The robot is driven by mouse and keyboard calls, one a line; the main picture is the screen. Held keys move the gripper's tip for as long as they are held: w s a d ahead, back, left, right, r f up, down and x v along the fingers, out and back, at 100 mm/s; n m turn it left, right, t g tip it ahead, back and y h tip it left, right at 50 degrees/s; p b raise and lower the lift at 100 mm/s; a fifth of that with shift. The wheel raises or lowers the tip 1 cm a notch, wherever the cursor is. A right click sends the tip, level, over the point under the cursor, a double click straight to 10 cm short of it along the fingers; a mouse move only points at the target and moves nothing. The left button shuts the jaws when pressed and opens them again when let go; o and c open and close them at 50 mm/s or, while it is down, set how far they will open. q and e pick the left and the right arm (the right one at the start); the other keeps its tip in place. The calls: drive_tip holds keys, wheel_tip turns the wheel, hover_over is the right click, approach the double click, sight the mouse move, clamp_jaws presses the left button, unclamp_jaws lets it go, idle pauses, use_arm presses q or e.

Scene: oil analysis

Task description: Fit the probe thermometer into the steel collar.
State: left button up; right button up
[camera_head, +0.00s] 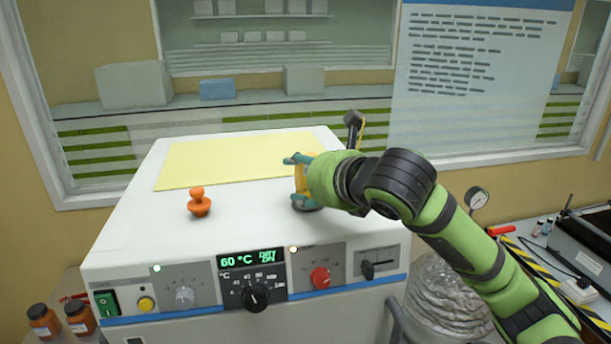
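My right gripper (301,177) is over the top of the white heating unit, right of the orange knob-shaped piece. Its arm comes in from the right, and the green wrist hides much of the hand. Teal and yellow parts point left and down to a dark, round part low on the unit's top. I cannot tell whether that part is a fingertip or the steel collar. A dark, blunt piece stands tilted behind the hand; I cannot tell whether it is a finger or the probe thermometer. Neither thermometer nor collar can be made out for certain. My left gripper is not in view.
The white unit (140,236) carries a yellow sheet (235,158) at the back and an orange knob-shaped piece (199,202) at left. Its front display reads 60 °C. A dial gauge (476,197) and silvery vessel (446,300) stand at right. Orange jars (44,322) stand lower left.

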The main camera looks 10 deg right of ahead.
drive_tip(key=o, duration=0.5)
drive_tip(key=v, duration=1.2)
idle(0.3)
